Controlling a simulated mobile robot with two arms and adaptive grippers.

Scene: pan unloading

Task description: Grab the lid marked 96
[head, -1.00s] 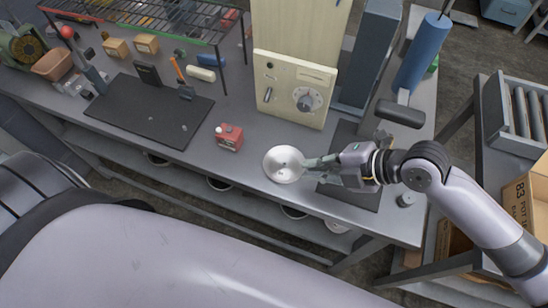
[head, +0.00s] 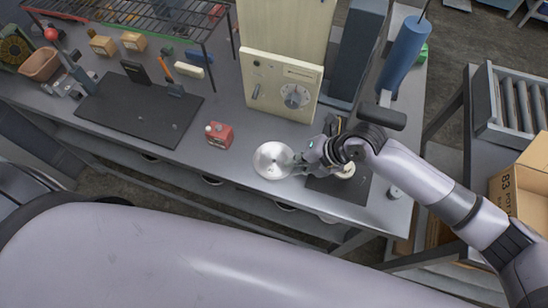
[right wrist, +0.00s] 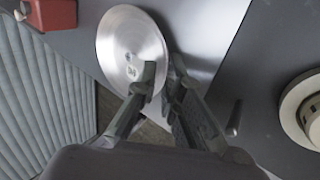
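A shiny round metal lid (head: 273,160) lies near the counter's front edge. It also shows in the right wrist view (right wrist: 125,40), where a small dark mark near its middle is too small to read. My right gripper (head: 302,163) is at the lid's right side. In the right wrist view my right gripper's fingertips (right wrist: 164,68) are a small gap apart, one over the lid and the other just past its right rim. I cannot tell whether they press on it. My left gripper is out of view.
A red box (head: 219,135) stands left of the lid. A pale round thing (right wrist: 310,110) is right of my gripper, over the dark mat (head: 350,192). A cream cabinet with a dial (head: 284,84) stands behind. A black board (head: 140,112) lies on the left.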

